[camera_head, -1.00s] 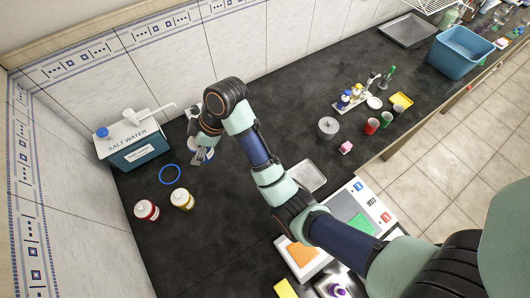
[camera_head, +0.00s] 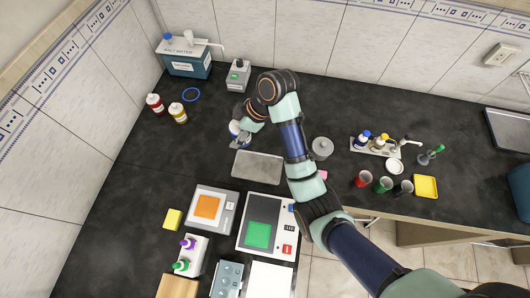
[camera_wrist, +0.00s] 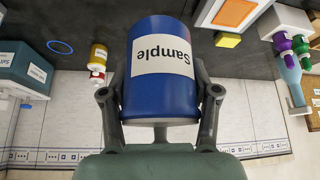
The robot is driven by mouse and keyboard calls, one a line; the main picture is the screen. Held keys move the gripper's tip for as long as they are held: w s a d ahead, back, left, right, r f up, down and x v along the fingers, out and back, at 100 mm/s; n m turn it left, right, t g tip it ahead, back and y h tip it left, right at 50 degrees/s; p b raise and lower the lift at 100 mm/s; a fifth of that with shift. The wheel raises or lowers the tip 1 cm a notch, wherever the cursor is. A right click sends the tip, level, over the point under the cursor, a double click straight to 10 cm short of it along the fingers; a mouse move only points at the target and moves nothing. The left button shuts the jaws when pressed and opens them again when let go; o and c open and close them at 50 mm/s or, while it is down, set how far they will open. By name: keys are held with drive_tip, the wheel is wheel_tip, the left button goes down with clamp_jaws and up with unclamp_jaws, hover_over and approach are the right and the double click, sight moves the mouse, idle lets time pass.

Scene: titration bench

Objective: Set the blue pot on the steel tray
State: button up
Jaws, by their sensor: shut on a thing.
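The blue pot (camera_wrist: 160,95) with a white "Sample" label fills the middle of the wrist view, between the two fingers of my gripper (camera_wrist: 160,112). My gripper is shut on it. In the head view the pot (camera_head: 236,130) shows in part under my gripper (camera_head: 243,134), close to the upper left of the steel tray (camera_head: 257,168). The tray is a flat grey rectangle and its visible surface is bare. I cannot tell the pot's height above the bench.
A scale with an orange pad (camera_head: 208,207) and a device with a green pad (camera_head: 258,234) stand in front of the tray. A grey lidded pot (camera_head: 322,148) is to the right. Red (camera_head: 154,103) and yellow-banded (camera_head: 178,112) bottles and a blue ring (camera_head: 191,95) are at the left.

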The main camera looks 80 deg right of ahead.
wheel_tip(320, 180, down, 20)
drive_tip(key=b, duration=0.3)
drive_tip(key=shift+w, duration=0.15)
drive_tip(key=shift+d, duration=0.1)
drive_tip(key=shift+f, duration=0.15)
drive_tip(key=o, duration=1.4)
drive_tip(key=shift+c, duration=0.2)
drive_tip(key=p+v, duration=0.2)
drive_tip(key=v, duration=1)
